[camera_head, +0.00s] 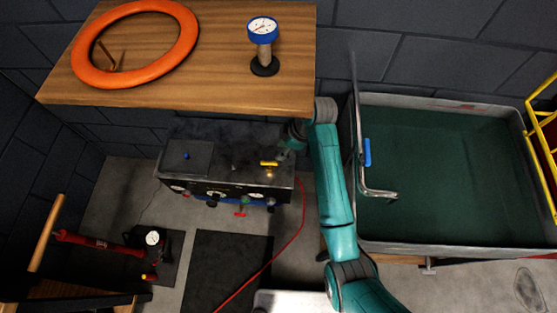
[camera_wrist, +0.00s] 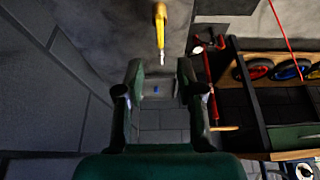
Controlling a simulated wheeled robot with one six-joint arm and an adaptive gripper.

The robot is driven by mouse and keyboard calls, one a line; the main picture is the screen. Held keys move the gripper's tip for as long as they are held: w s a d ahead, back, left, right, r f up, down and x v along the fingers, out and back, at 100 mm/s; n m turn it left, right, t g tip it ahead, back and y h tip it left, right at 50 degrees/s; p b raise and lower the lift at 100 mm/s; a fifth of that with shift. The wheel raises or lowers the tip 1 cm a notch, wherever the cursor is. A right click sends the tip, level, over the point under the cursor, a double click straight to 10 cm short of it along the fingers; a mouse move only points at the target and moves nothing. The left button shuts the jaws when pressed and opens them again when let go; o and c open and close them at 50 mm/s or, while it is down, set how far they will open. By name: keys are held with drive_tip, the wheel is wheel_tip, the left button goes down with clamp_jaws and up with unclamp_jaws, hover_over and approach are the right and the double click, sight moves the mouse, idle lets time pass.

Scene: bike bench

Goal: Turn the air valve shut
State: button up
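A yellow lever valve (camera_head: 269,164) sits on top of the dark compressor unit (camera_head: 225,178) under the wooden shelf. In the wrist view the yellow lever (camera_wrist: 160,25) points towards me, with a pale metal end, just beyond my fingertips. My gripper (camera_head: 290,143) is beside the valve, to its right in the head view, and partly hidden by my arm. In the wrist view my gripper (camera_wrist: 160,68) is open and empty, its fingers apart from the lever. A red-handled tap (camera_head: 241,212) and a green knob (camera_head: 245,202) are on the unit's front.
A water tank (camera_head: 440,243) stands right of my arm. A red hose (camera_head: 301,205) runs down to the floor. A red pump (camera_head: 95,243) lies at lower left.

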sight(270, 163)
drive_tip(key=x, duration=1)
drive_tip(key=shift+f, duration=0.2)
clamp_jaws()
